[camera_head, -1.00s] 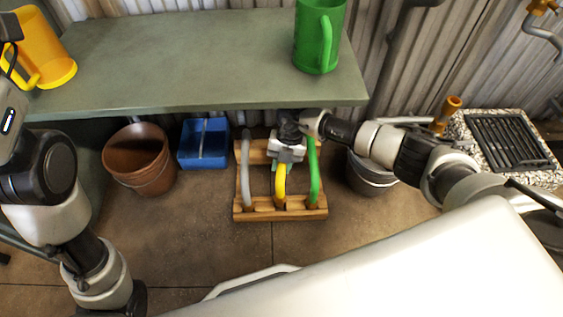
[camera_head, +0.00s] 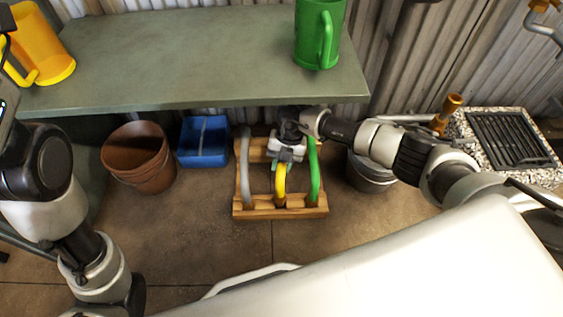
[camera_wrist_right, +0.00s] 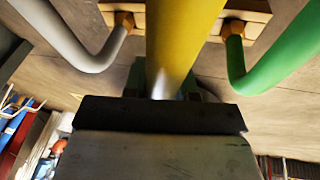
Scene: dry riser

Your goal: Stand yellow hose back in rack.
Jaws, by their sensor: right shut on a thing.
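The yellow hose (camera_head: 280,186) stands in the middle place of the wooden rack (camera_head: 250,213), between the grey hose (camera_head: 246,168) and the green hose (camera_head: 314,172). My right gripper (camera_head: 283,165) is shut on the yellow hose near its upper part and hides its top. In the right wrist view the yellow hose (camera_wrist_right: 172,45) runs up from between the jaws (camera_wrist_right: 160,90), with the grey hose (camera_wrist_right: 75,45) and green hose (camera_wrist_right: 265,70) on either side. Whether the hose's lower end is fully seated cannot be told. My left arm shows at the left, but its gripper is out of view.
A green bench (camera_head: 200,55) overhangs just behind the rack, carrying a green watering can (camera_head: 318,35) and a yellow one (camera_head: 42,45). Terracotta pots (camera_head: 140,160) and a blue bin (camera_head: 204,142) stand left of the rack. A grey bucket (camera_head: 370,175) stands to its right. Floor in front is clear.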

